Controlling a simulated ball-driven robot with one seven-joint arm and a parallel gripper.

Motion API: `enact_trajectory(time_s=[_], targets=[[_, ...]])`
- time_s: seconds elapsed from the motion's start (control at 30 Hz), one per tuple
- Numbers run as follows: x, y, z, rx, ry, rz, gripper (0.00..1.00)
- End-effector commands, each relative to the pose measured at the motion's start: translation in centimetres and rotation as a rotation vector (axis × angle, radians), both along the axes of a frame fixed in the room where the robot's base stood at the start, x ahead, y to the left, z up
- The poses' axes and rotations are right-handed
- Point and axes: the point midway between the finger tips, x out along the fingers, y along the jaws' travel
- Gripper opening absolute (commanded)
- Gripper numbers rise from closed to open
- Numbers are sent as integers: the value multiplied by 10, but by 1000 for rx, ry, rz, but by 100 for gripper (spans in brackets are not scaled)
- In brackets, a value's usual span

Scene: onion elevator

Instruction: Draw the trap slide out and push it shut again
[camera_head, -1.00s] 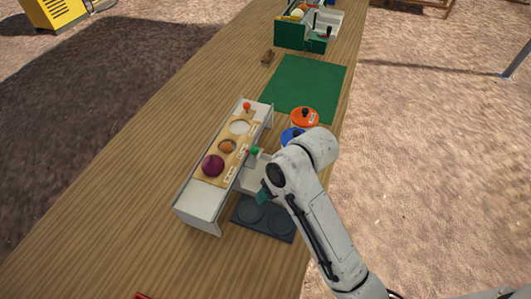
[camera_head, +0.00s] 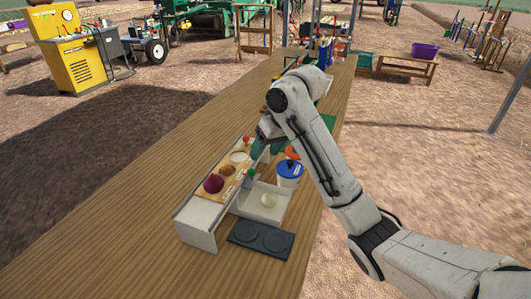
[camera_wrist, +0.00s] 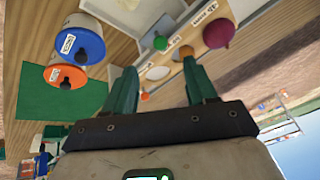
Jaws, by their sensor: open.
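A long white stand (camera_head: 197,212) carries a wooden board (camera_head: 226,185) with a purple onion (camera_head: 213,183), an orange one (camera_head: 227,170) and a white ring or disc (camera_head: 239,157). A green knob (camera_head: 251,172) is at its right side and an orange-red knob (camera_head: 246,140) at its far end. I cannot tell which part is the trap slide. A white tray (camera_head: 245,208) juts out to the right, with a pale onion (camera_head: 268,200) in it. My gripper (camera_head: 265,150) is open above the stand's far end.
A blue-lidded pot (camera_head: 290,168) and an orange-lidded pot (camera_head: 292,152) stand right of the stand, close to my gripper. A dark plate with two rings (camera_head: 262,238) lies in front of the tray. The wooden bench (camera_head: 110,215) is clear at left.

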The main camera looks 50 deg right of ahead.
Motion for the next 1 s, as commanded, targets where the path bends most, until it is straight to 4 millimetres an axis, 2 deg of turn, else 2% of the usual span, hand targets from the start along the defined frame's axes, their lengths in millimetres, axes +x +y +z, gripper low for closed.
enact_trajectory(time_s=[0.5, 0.7, 1.0], targets=[[33, 7, -75, 2, 3, 0, 56], [39, 8, -88, 1, 0, 0, 56], [41, 9, -91, 0, -1, 1, 56]])
